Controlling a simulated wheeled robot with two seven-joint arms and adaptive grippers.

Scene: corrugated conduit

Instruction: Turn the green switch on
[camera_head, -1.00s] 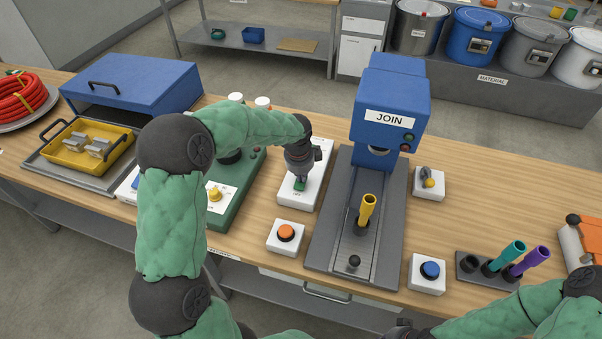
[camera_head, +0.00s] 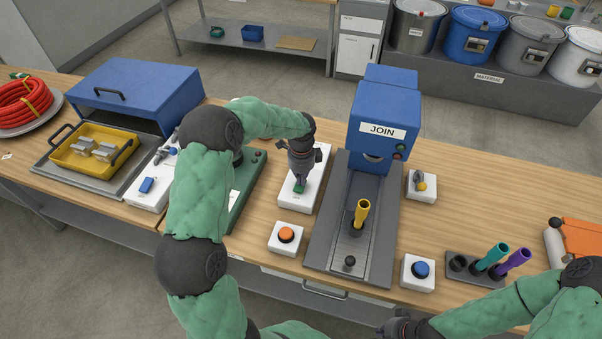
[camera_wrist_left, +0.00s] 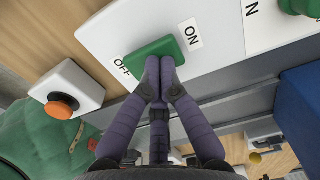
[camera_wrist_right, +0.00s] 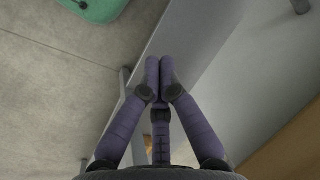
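The green switch (camera_head: 299,189) is a rocker on a white plate (camera_head: 317,192) on the table. In the left wrist view the green switch (camera_wrist_left: 148,50) lies between an OFF label at its left end and an ON label at its right end. My left gripper (camera_head: 298,182) is shut and empty, pointing down at the switch. In the left wrist view its fingertips (camera_wrist_left: 160,66) overlap the switch's near edge; I cannot tell whether they touch. Which side of the rocker is pressed is unclear. My right gripper (camera_wrist_right: 160,66) is shut and empty, low at the table's front edge.
An orange button box (camera_head: 286,238) stands in front of the switch plate. The blue JOIN press (camera_head: 383,130) stands right of it, with a yellow tube (camera_head: 362,214) on its bed. A green panel (camera_head: 248,185) lies left, partly behind my left arm. A blue button box (camera_head: 419,273) is further right.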

